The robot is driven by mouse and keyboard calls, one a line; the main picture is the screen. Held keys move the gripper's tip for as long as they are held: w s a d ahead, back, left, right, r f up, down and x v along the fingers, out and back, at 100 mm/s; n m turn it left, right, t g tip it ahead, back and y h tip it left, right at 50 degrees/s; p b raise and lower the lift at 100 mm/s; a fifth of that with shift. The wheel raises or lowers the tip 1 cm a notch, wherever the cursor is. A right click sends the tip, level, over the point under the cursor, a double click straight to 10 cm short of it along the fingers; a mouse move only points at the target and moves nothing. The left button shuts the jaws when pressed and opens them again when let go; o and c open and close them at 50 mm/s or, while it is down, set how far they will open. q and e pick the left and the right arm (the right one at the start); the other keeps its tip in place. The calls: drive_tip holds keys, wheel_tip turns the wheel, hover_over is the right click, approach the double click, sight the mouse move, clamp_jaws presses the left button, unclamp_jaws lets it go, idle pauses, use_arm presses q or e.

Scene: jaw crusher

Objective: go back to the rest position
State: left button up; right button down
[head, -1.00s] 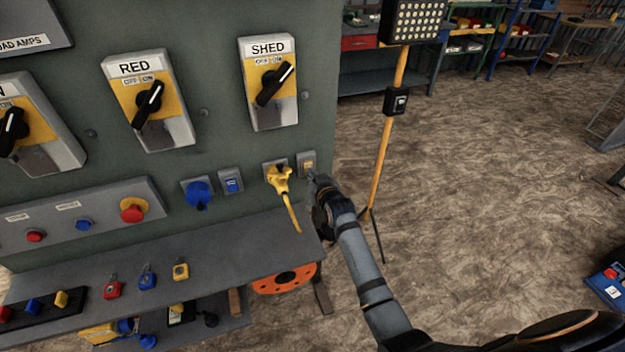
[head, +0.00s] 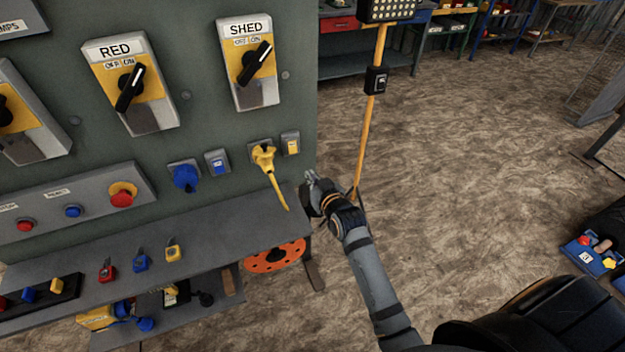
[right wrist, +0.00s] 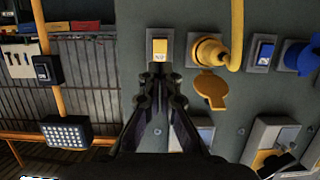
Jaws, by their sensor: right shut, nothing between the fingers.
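My right gripper (head: 312,180) is shut and empty, just off the right edge of the grey control panel (head: 200,130). It is apart from the small yellow switch (head: 291,144) and the yellow plug (head: 264,156) with its hanging cable. In the right wrist view, the closed fingers (right wrist: 172,102) point toward the panel, below the yellow switch (right wrist: 160,48) in the picture. The yellow plug (right wrist: 210,52) is to the right of the switch. My left gripper is not in view.
A grey shelf (head: 200,240) juts from the panel below the sockets, with red, blue and yellow padlocks on it. A work lamp on an orange pole (head: 366,140) stands behind my right gripper. The floor (head: 470,150) to the right is mostly open.

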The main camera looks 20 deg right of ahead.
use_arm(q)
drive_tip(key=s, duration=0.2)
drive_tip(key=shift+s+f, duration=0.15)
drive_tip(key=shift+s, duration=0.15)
use_arm(e)
drive_tip(key=shift+s, duration=0.25)
drive_tip(key=shift+s, duration=0.1)
